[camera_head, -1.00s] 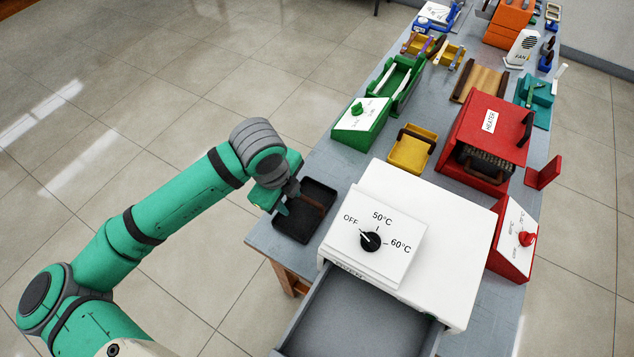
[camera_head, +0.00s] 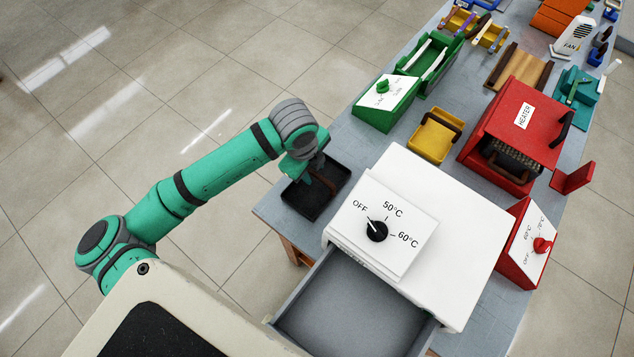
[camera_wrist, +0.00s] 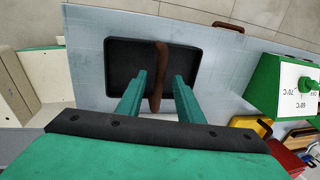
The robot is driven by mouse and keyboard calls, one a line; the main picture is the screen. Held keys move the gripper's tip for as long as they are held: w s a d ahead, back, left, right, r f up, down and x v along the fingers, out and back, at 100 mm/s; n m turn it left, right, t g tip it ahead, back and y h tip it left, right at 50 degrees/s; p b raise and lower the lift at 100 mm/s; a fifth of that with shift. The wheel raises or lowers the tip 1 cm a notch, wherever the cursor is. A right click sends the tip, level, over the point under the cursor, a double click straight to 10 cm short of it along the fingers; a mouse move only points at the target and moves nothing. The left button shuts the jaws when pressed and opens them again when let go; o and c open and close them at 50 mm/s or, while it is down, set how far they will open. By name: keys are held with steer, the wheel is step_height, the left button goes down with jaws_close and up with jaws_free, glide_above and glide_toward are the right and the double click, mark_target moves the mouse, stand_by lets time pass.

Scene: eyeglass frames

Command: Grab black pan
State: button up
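The black pan (camera_head: 302,204) is a shallow rectangular tray with a brown handle bar across its middle. It lies on the near left end of the grey table, left of the white box. In the wrist view the pan (camera_wrist: 122,62) sits ahead of my gripper (camera_wrist: 156,84), and its brown handle (camera_wrist: 159,62) runs between the two green fingers. The fingers are apart, with a gap on each side of the handle. In the head view my gripper (camera_head: 318,183) is over the pan and hides part of it and of the handle.
The white box with a temperature dial (camera_head: 377,231) stands right of the pan, its grey drawer (camera_head: 352,305) pulled open. A green box (camera_head: 384,104), a yellow pan (camera_head: 430,138) and a red heater (camera_head: 520,128) stand further back. Floor is clear left of the table.

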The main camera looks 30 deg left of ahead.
mark_target(313, 172)
steer(key=shift+w+f, duration=0.15)
steer(key=shift+f, duration=0.65)
steer(key=shift+w+f, duration=0.15)
steer(key=shift+f, duration=0.65)
jaws_close()
